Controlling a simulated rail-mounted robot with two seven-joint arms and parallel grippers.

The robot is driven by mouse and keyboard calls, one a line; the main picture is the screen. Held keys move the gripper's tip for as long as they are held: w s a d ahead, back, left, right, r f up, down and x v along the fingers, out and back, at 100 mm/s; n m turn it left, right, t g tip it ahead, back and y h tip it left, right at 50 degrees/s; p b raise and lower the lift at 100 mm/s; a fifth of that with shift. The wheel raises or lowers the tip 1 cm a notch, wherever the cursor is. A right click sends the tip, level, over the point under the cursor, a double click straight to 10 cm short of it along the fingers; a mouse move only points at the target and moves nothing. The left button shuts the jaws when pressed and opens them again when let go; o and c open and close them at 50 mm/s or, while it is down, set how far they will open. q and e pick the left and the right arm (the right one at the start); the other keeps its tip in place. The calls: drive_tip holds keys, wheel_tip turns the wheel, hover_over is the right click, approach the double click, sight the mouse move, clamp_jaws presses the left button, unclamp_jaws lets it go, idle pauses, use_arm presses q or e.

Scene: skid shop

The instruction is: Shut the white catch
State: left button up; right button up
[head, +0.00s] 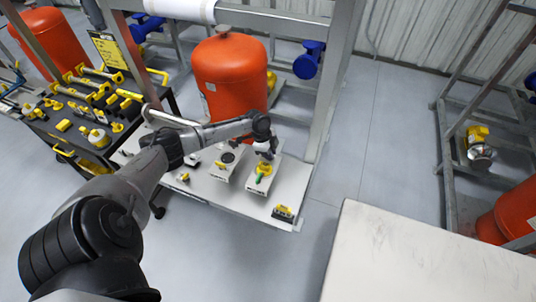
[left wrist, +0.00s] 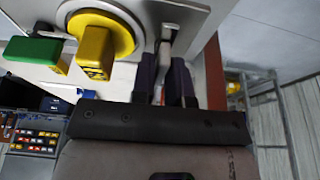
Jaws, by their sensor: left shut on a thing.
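The white catch (left wrist: 166,48) is a narrow pale lever at the edge of a light grey box (left wrist: 183,14) in the left wrist view. My left gripper (left wrist: 165,75) has its two dark fingers on either side of the catch and is shut on it. The fingers hide part of the catch. In the head view my left gripper (head: 264,150) is over the far end of the small light box (head: 250,186), and the catch is too small to make out. My right gripper is not in view.
A yellow and black item (head: 283,212) lies on the white bench (head: 222,200). An orange tank (head: 230,75) stands behind. A bare pale tabletop (head: 430,260) is lower right.

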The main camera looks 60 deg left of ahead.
use_arm(q)
drive_tip(key=shift+r+n+p, duration=0.1)
drive_tip(key=shift+n+p, duration=0.8)
drive_tip(key=shift+p, duration=0.3)
drive_tip(key=shift+n+t+y+p, duration=0.3)
drive_tip(key=shift+n+p, duration=0.5)
drive_tip(key=shift+p, duration=0.1)
drive_tip(key=shift+p, duration=0.35)
drive_tip(key=shift+n+y+p, duration=0.3)
drive_tip(key=shift+n+p, duration=0.75)
drive_tip(key=shift+n, duration=0.05)
drive_tip(key=shift+n+p, duration=0.6)
